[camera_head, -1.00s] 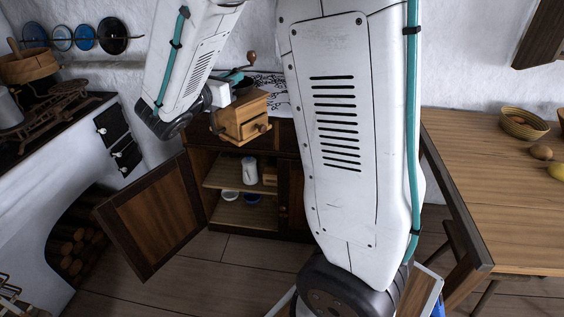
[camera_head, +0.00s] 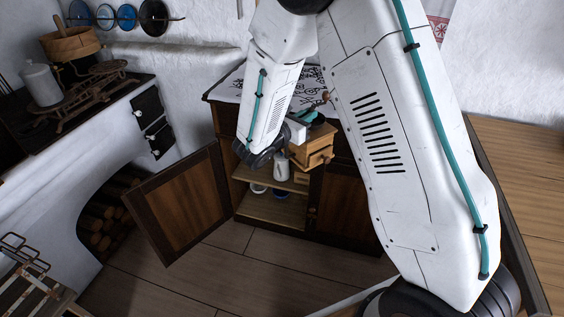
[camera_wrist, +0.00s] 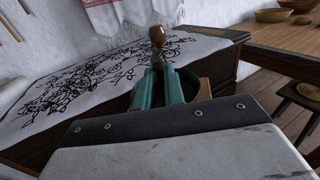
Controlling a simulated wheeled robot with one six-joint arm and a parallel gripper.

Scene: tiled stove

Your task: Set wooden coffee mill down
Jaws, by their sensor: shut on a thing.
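The wooden coffee mill (camera_head: 318,147) is a light wooden box with a small drawer knob, a dark bowl on top and a crank with a brown knob. In the head view it is in front of the dark cabinet's upper part, beside my forearm. In the wrist view, my gripper's teal fingers (camera_wrist: 161,88) are shut at the mill's top, by the dark bowl (camera_wrist: 186,82) and below the brown crank knob (camera_wrist: 157,35). My gripper (camera_head: 312,118) is partly hidden by my arm in the head view. Most of the mill's body is hidden in the wrist view.
The dark cabinet (camera_head: 225,112) has a patterned cloth (camera_head: 228,88) on top. Its left door (camera_head: 182,203) stands open, showing a white jug (camera_head: 281,166) and bowls on shelves. The white stove (camera_head: 60,150) is at left. A wooden table (camera_head: 515,150) is at right.

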